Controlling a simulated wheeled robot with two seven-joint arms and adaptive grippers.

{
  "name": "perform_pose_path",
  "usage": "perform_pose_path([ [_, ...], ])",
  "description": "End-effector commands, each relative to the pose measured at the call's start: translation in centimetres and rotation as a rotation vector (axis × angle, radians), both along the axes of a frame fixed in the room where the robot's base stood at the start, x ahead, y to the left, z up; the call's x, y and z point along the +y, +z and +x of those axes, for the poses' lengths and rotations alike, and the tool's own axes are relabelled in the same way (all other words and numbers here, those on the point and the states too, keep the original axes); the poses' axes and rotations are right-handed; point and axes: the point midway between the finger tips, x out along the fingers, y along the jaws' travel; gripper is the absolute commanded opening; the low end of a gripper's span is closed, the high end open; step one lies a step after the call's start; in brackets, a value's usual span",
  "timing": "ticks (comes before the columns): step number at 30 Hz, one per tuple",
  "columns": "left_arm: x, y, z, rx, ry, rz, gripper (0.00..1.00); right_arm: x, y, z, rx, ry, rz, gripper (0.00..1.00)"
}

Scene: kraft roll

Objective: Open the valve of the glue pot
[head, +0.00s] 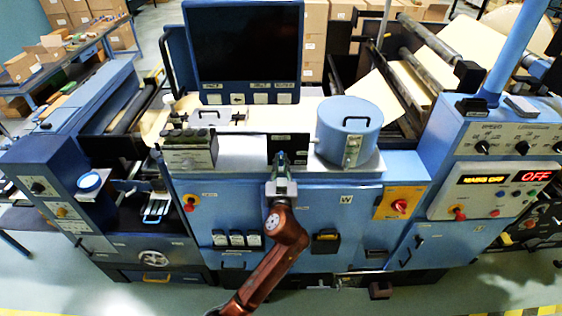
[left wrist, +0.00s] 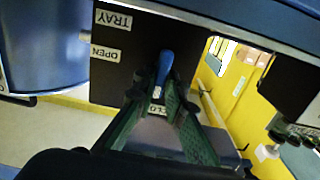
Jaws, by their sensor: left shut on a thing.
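The glue pot (head: 349,128) is a blue lidded cylinder on the machine's top ledge in the head view. It also shows at the upper left of the left wrist view (left wrist: 40,45). Beside it is a black panel (left wrist: 120,75) with labels TRAY, OPEN and one partly hidden starting CLO. A blue lever (left wrist: 165,65) stands in front of this panel, near the CLO label. My left gripper (left wrist: 165,92) is shut on the blue lever, with its fingers on either side. In the head view my left gripper (head: 281,160) hides most of the lever. My right gripper is not in view.
A dark monitor (head: 247,42) stands behind the ledge. A grey block with knobs (head: 189,149) sits left of my gripper. A control console (head: 505,145) with an OFF display is at the right. Red knobs (head: 399,206) stick out from the front cabinet.

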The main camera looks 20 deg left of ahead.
Motion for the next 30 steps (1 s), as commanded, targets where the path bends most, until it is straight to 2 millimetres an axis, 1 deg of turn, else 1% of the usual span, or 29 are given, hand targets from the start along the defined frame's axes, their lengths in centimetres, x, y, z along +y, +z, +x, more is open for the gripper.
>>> perform_pose_path([
  [5, 0.0, 0.1, 0.0, 0.018, 0.001, 0.067, 0.0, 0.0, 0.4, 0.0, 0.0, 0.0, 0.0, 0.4],
  [11, -0.1, 0.2, 0.1, 0.058, 0.001, 0.207, 0.0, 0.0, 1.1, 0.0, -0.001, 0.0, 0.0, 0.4],
  [30, -0.4, 0.2, 0.2, 0.226, 0.001, 0.792, 0.0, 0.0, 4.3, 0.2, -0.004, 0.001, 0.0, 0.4],
])
